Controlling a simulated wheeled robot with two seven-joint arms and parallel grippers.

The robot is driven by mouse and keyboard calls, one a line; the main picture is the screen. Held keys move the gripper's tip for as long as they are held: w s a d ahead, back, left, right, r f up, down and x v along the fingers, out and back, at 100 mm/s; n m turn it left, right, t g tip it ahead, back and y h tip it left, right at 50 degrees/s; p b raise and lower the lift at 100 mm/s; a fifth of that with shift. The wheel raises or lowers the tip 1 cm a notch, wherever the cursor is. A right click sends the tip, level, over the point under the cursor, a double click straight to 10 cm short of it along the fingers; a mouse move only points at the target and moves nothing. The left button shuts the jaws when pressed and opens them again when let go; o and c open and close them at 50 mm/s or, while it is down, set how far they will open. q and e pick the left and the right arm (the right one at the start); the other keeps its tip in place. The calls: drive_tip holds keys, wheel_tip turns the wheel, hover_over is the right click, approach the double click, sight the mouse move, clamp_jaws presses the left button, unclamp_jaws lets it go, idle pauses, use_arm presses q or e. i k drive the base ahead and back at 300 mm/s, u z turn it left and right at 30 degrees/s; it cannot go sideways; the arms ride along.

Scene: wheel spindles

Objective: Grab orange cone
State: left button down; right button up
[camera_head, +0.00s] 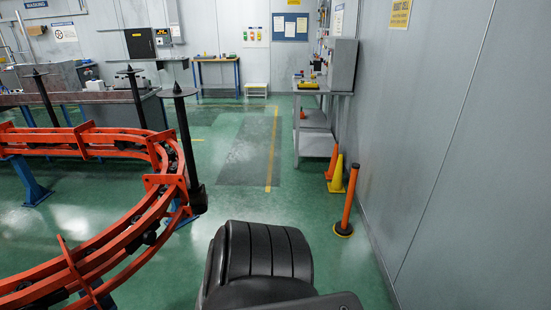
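An orange cone (332,162) stands on the floor by the right wall, beside the grey workbench. It is partly hidden behind a yellow cone (337,178), which stands just in front of it. Neither of my grippers shows in the head view, so I cannot see whether they are open or shut.
An orange post (347,207) on a dark round base leans slightly, nearer to me by the wall. An orange curved rail (95,142) with black spindles (186,140) fills the left. The grey workbench (318,142) stands beyond the cones. Green floor (245,195) is clear between.

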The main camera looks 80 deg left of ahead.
sight(329, 174)
drive_tip(key=u, duration=2.7)
drive_tip(key=i, duration=5.6)
drive_tip(key=z, duration=2.5)
